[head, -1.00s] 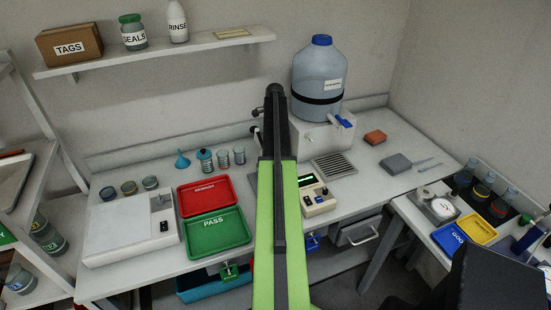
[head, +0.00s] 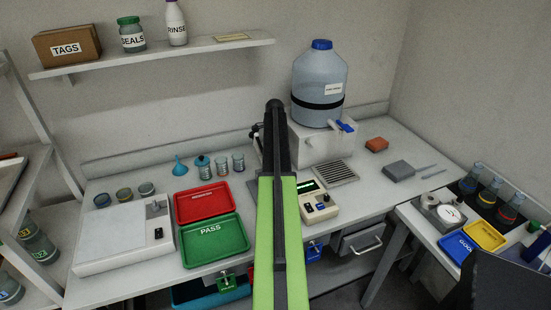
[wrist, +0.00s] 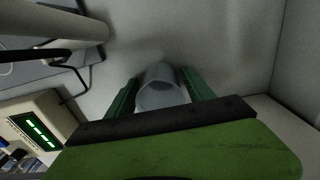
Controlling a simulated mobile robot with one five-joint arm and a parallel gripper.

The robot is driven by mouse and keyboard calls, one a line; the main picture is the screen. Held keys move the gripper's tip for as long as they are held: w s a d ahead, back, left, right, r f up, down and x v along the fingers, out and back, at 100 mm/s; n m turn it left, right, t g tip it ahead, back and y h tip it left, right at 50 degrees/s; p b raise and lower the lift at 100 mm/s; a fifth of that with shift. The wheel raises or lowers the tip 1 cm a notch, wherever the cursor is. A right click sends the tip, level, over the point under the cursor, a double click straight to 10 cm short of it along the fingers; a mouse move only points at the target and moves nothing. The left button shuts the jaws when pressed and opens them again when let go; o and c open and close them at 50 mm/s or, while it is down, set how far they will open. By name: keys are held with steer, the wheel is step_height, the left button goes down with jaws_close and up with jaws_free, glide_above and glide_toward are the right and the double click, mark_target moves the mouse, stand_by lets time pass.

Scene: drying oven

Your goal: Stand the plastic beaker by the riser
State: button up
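A pale, translucent plastic beaker (wrist: 160,92) sits between the two green fingers of my gripper (wrist: 160,95) in the wrist view. The fingers touch it on both sides, so my gripper appears shut on it. Its open mouth faces the wrist camera. In the head view my arm hides the gripper and the beaker. The white block under the large blue-capped carboy (head: 319,85) looks like the riser (head: 322,146); it stands at the back of the bench, just right of my arm.
A meter with a green display (head: 320,203) stands right of my arm and also shows in the wrist view (wrist: 38,128). A grated drain plate (head: 336,174) lies before the block. Left are a red tray (head: 202,202), a green tray (head: 215,240) and small glass beakers.

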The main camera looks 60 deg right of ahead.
stand_by(0.3)
step_height(320, 180, up, 12)
steer(key=p, duration=1.2)
steer(key=shift+r, duration=0.2)
steer(key=shift+w, duration=0.1)
